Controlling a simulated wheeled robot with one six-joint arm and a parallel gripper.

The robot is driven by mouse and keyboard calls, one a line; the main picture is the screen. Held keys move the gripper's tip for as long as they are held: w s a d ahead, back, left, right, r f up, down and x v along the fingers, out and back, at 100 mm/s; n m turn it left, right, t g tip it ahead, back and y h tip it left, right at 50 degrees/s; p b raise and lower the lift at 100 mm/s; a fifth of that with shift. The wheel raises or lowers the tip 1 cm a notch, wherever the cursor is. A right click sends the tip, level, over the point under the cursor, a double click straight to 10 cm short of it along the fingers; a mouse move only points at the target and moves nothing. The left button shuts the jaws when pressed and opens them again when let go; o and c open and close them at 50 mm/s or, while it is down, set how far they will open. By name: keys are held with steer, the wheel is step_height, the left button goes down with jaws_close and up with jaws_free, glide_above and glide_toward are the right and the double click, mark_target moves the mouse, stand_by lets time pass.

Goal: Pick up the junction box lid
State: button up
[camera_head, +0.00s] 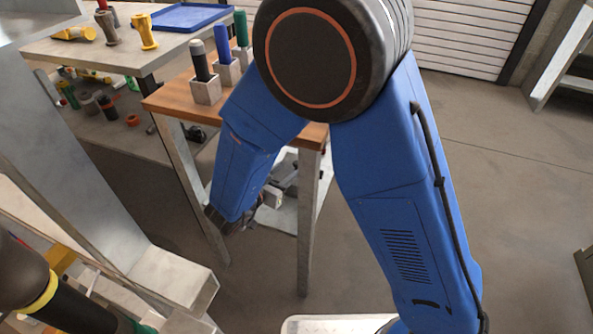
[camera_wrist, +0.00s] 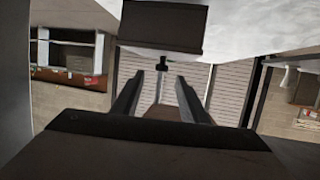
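I cannot make out the junction box lid for sure in either view. My gripper (camera_wrist: 160,84) shows in the wrist view with its two dark fingers apart and nothing clearly held between them. Beyond the fingertips, at the top of the wrist view, is a dark rectangular panel (camera_wrist: 163,25) with a short dark stem below it; I cannot tell what it is. In the head view my gripper (camera_head: 232,222) hangs low beside the wooden-topped table, partly hidden by my blue arm. White and grey items (camera_head: 280,205) show behind it, too covered to name.
The wooden-topped table (camera_head: 165,101) carries black, blue and green-handled tools in grey holders (camera_head: 206,92). A metal bench (camera_head: 85,50) behind it holds a blue tray (camera_head: 190,17) and yellow parts. Grey metal framing (camera_head: 170,275) stands at left. Floor (camera_head: 515,200) at right is clear.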

mark_target(296, 162)
steer(key=x, duration=0.5)
steer(key=shift+a, duration=0.2)
jaws_close()
steer(key=shift+r, duration=0.1)
